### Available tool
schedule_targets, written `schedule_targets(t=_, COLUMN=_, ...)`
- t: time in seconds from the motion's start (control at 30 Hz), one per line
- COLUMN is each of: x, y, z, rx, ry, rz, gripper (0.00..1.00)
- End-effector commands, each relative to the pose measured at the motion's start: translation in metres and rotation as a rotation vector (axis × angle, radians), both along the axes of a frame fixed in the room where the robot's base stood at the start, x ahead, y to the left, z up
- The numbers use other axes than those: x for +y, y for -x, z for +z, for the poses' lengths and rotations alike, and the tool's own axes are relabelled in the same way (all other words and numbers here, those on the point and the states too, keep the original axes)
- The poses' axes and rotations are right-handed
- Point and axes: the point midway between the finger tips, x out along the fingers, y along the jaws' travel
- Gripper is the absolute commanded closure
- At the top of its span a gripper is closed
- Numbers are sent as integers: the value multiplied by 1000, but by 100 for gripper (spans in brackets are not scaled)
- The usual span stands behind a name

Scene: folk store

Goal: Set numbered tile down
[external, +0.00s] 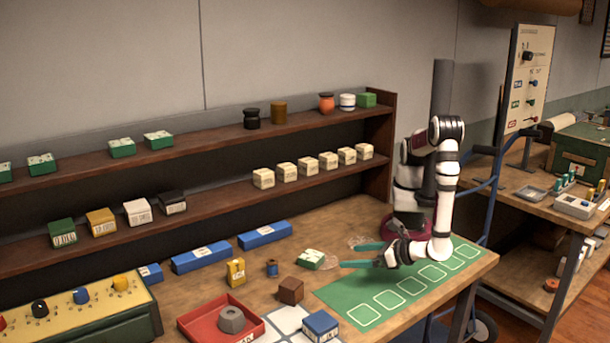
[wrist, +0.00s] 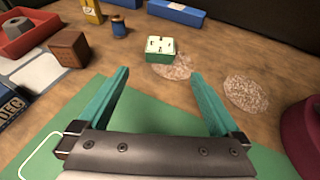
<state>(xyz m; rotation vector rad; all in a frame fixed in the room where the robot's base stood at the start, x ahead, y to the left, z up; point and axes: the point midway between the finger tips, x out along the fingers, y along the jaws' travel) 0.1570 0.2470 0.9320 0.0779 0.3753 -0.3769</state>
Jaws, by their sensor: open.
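A green tile with a white, dark-marked top (external: 310,259) rests on the wooden table, left of the green mat (external: 334,290). It also shows in the wrist view (wrist: 160,49), just beyond my fingertips; its marks are too small to read. My gripper (external: 352,255) is open and empty, low over the table by the mat's far edge. Its two teal fingers spread apart in the wrist view (wrist: 160,74), with the tile ahead of the gap, not between them. The mat has a row of white-outlined squares, and those visible are empty.
A brown cube (external: 290,290), a blue spool (external: 272,268) and a yellow block (external: 236,272) stand left of the tile. A blue block (external: 320,325) is near the front. A red tray (external: 190,322) holds a grey piece. Pale speckled patches (wrist: 246,93) lie near the tile.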

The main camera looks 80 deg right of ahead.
Motion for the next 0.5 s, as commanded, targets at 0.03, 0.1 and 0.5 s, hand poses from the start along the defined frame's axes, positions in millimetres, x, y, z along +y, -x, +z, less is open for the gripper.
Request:
schedule_targets(t=0.03, x=0, y=1, z=1, rx=0, ry=-1, rz=-1, gripper=0)
schedule_targets(t=0.1, x=-1, y=1, z=2, rx=1, ry=-4, rz=-10, gripper=0)
schedule_targets(t=0.5, x=-196, y=-15, z=131, rx=-166, ry=-862, rz=-1732, gripper=0)
